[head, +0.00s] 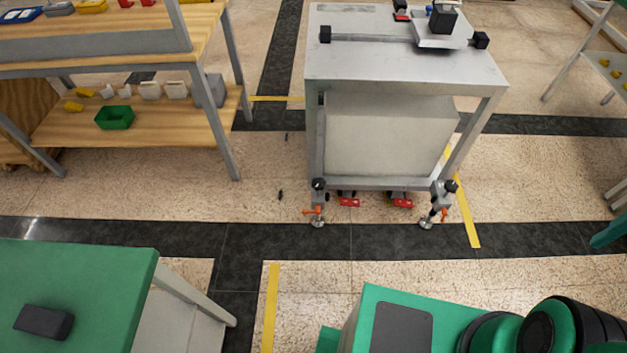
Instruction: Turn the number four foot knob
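The grey metal cart (400,70) stands on the floor ahead, right of centre. Its two near feet show, each with a black knob on top and an orange knob lower down: the near left orange knob (313,211) and the near right orange knob (442,214). The black knobs are at the left (318,184) and right (450,186) legs. Round foot pads lie at the floor below them. No numbers are readable, so I cannot tell which is number four. The far feet are hidden behind the cart's body. My gripper is not in view.
Red parts (349,202) show under the cart. A wooden-shelved bench (50,125) with a green bin (115,117) stands at the left. A green-topped table (90,270) with a black block is at lower left. Dark and beige floor before the cart is clear.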

